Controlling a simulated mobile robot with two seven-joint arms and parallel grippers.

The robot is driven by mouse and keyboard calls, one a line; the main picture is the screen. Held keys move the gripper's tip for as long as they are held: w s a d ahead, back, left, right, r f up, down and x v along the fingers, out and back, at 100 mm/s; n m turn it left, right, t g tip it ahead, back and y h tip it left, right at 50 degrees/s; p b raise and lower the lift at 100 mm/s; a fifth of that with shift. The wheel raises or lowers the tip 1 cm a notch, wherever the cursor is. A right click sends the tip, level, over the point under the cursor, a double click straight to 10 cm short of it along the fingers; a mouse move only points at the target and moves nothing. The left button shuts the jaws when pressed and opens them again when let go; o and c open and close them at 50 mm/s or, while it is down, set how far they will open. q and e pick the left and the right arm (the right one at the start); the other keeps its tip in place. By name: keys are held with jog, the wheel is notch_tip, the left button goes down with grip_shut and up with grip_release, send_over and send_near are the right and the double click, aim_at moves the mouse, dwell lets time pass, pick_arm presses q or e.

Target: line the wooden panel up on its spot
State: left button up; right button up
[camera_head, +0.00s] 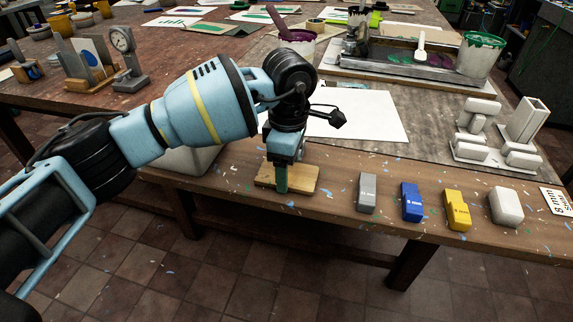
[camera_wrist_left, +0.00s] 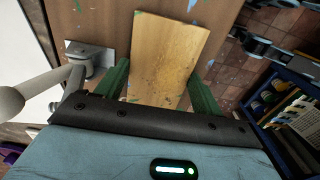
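The wooden panel (camera_head: 302,181) is a small light-wood board lying on the front strip of the workbench (camera_head: 335,190). In the left wrist view the panel (camera_wrist_left: 166,50) runs lengthwise away between the green fingers. My left gripper (camera_head: 281,178) points down over the panel, one green finger at its front edge. The fingers (camera_wrist_left: 157,80) stand apart, one along each long side, very close to the edges; whether they press on it is unclear. The far finger is hidden in the head view. I see no clearly marked spot for the panel. My right gripper is out of view.
Right of the panel stand a grey block (camera_head: 367,193), a blue block (camera_head: 411,202), a yellow block (camera_head: 457,210) and a white block (camera_head: 506,207). White paper (camera_head: 365,115) lies behind. White fittings (camera_head: 485,135) stand farther right. A blue crate (camera_wrist_left: 285,115) shows below the bench.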

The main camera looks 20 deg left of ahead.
pick_arm(q)
jog(key=shift+w+r, duration=0.15)
jog(key=shift+w, duration=0.1)
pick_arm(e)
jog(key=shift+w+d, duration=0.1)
